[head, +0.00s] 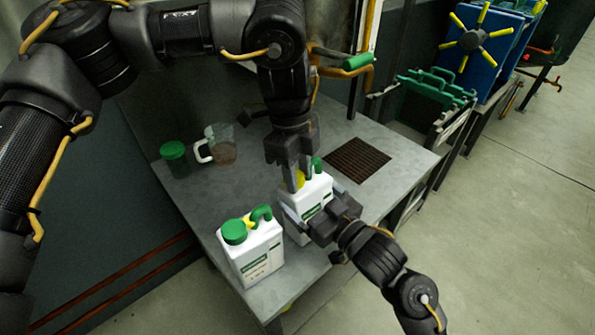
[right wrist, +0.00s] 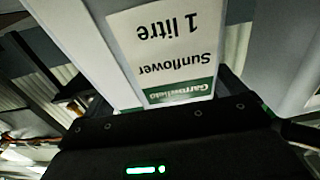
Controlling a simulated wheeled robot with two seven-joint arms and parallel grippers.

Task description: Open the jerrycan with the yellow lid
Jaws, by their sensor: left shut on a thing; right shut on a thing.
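The white jerrycan (head: 318,189) with the yellow lid (head: 300,179) and a green handle stands on the grey metal table. My left gripper (head: 293,183) comes down from above and is shut on the yellow lid, hiding much of it. My right gripper (head: 312,208) is shut around the jerrycan's body from the front right. In the right wrist view, the jerrycan (right wrist: 120,60) lies between the fingers, and its label reads "Sunflower 1 litre" upside down. Whether the lid has turned cannot be told.
A second white jerrycan (head: 256,257) with a green lid stands at the front left of the table (head: 350,215). A green-lidded jar (head: 175,157) and a clear jug (head: 221,150) stand at the back left. A dark grate (head: 358,160) lies at the back right.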

